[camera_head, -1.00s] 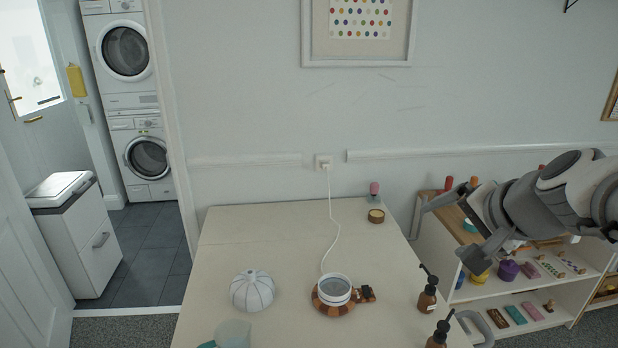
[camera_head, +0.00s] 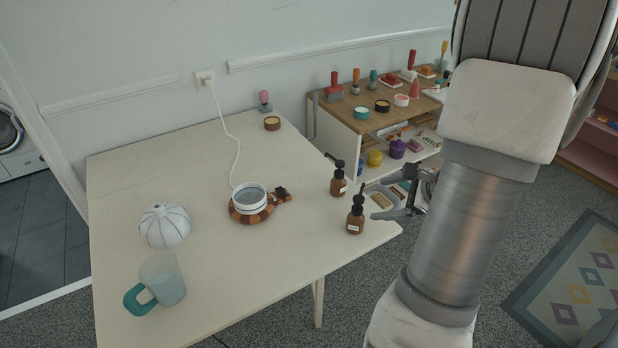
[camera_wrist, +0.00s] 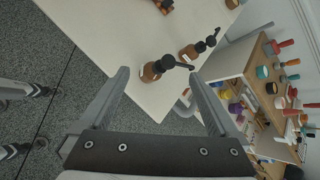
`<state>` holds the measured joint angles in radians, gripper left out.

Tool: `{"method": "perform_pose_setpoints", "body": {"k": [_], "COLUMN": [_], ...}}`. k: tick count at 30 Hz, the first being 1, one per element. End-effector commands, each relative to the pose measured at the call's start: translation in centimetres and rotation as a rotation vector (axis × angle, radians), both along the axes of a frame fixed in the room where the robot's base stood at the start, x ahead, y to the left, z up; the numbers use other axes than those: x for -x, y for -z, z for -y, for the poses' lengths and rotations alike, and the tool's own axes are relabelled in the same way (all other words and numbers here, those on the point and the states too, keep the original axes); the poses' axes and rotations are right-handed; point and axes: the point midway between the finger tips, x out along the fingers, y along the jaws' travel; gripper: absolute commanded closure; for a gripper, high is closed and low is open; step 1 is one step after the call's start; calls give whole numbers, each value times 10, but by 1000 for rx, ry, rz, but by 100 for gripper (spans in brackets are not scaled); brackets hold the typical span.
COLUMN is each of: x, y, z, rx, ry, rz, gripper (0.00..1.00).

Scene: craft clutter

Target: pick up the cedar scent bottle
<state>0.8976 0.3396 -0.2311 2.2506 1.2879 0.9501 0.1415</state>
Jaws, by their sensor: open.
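Two brown bottles with black pump tops stand upright near the table's right edge. The front bottle (camera_head: 355,222) and the back bottle (camera_head: 338,187) carry pale labels too small to read, so I cannot tell which is cedar. My gripper (camera_head: 394,193) is open and empty, just right of the bottles and apart from them. In the wrist view, one bottle (camera_wrist: 151,73) appears between the fingertips of my gripper (camera_wrist: 158,76), beyond them. The other bottle (camera_wrist: 188,53) stands farther right.
The white table (camera_head: 240,280) also holds a warmer with a white bowl (camera_head: 249,197), a ribbed white object (camera_head: 165,226) and a teal-handled cup (camera_head: 162,280). A crowded shelf unit (camera_head: 345,118) stands behind, at the right.

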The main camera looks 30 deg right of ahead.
Motion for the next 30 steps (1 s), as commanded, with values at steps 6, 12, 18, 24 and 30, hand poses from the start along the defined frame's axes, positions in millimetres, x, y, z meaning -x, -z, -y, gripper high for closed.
{"method": "perform_pose_setpoints", "body": {"k": [6,12,18,24,30], "x": [28,41,33,-4,-43], "y": [69,92,100,117,133], "z": [11,20,21,12,5], "rx": [-358,-526,-560,-559,-558], "ry": [248,390,420,416,415], "rz": [97,187,211,208,208], "gripper": [4,4,4,4,4]}}
